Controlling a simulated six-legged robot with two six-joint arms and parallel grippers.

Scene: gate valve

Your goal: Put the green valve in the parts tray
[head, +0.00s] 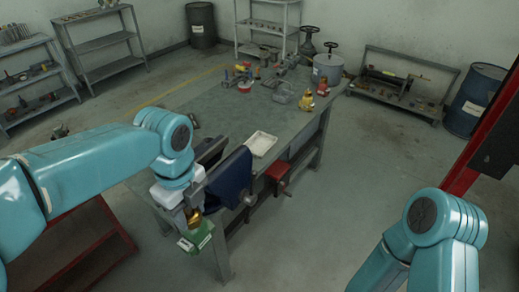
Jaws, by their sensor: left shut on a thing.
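The green valve (198,238), with a brass-coloured part on top, hangs below my left gripper (193,211) at the near edge of the workbench. My left gripper points down and is shut on the valve; the fingers are small and partly hidden. A shallow white tray (261,144), which looks like the parts tray, lies on the bench near its front edge, up and to the right of the valve. The tray looks empty. My right arm shows at the lower right, but its gripper is out of the picture.
Brass and red valves (306,101) and a wire basket (283,93) stand farther back. The bench (215,108) middle is clear.

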